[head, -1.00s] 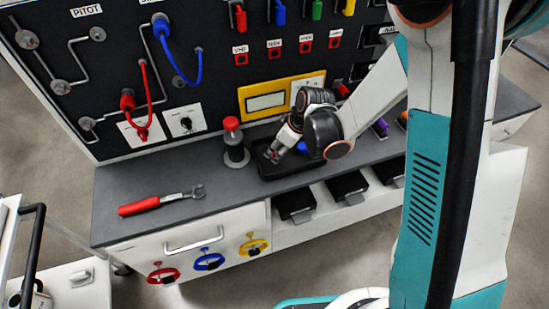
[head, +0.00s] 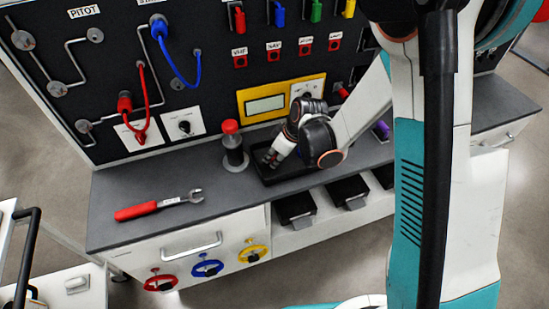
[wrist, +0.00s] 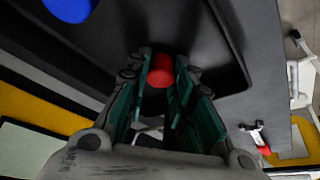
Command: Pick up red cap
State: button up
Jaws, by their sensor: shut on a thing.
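The red cap (wrist: 160,71) is a small red cylinder between the two fingers of my gripper (wrist: 159,80) in the wrist view. The fingers are shut on it, close over the black tray (wrist: 222,45). In the head view my gripper (head: 270,159) points down and left into the black tray (head: 268,177) on the grey bench. The cap itself is hidden there by the fingers. Whether it touches the tray floor is unclear.
A blue piece (wrist: 70,8) lies in the tray. A dark canister with a red top (head: 231,127) stands just left of the tray. A red-handled wrench (head: 150,208) lies on the bench's left. The panel (head: 100,120) rises behind; the bench front is clear.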

aim_at(275, 157)
notch_tip(275, 157, up, 20)
jog(key=p, duration=0.7)
jog(key=shift+c, duration=0.5)
